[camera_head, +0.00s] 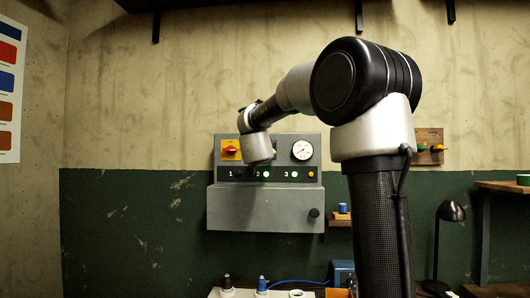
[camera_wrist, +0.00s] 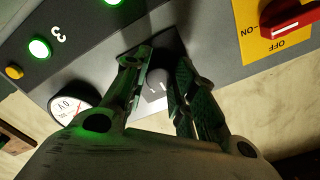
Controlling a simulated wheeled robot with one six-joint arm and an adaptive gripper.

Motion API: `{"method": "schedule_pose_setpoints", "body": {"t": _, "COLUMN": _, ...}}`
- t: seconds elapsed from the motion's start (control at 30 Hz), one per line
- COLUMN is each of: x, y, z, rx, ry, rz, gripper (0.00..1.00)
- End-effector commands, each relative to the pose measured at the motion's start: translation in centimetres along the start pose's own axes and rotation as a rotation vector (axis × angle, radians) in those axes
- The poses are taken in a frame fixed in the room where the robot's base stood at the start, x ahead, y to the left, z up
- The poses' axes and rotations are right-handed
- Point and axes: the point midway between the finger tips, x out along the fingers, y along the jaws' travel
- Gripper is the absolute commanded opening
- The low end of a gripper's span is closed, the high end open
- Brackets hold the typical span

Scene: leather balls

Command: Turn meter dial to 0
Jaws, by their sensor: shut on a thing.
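A white mark shows on the plate; which number the dial points to cannot be read. The meter, a white round gauge with a red needle (camera_head: 302,150), is at the panel's upper right in the head view. It also shows partly at lower left in the wrist view (camera_wrist: 68,102). In the head view my wrist hides the dial and fingers.
The grey wall panel (camera_head: 245,205) carries a red switch on a yellow plate (camera_head: 230,149), marked ON and OFF, left of my wrist. A strip numbered 1 to 3 has green lights (camera_head: 295,174) and a yellow button (camera_head: 312,174). A black lamp (camera_head: 451,211) stands at right.

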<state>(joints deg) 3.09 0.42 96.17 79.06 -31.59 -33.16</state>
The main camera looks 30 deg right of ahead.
Motion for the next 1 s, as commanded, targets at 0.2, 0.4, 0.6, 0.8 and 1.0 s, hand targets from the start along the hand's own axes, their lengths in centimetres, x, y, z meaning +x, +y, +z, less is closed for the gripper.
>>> {"method": "schedule_pose_setpoints", "body": {"t": 0.2, "x": 0.0, "y": 0.1, "z": 0.2, "rx": 0.000, "ry": -0.004, "rz": 0.002, "gripper": 0.48}}
{"method": "schedule_pose_setpoints", "body": {"t": 0.4, "x": 0.0, "y": 0.1, "z": 0.1, "rx": 0.000, "ry": -0.002, "rz": 0.001, "gripper": 0.48}}
{"method": "schedule_pose_setpoints", "body": {"t": 0.6, "x": -0.8, "y": 0.0, "z": 0.1, "rx": 0.001, "ry": -0.002, "rz": 0.000, "gripper": 0.48}}
{"method": "schedule_pose_setpoints", "body": {"t": 0.8, "x": -4.7, "y": -0.1, "z": 0.0, "rx": 0.003, "ry": -0.002, "rz": -0.002, "gripper": 0.48}}
{"method": "schedule_pose_setpoints", "body": {"t": 1.0, "x": -9.1, "y": 0.0, "z": 0.1, "rx": 0.001, "ry": -0.004, "rz": -0.002, "gripper": 0.48}}
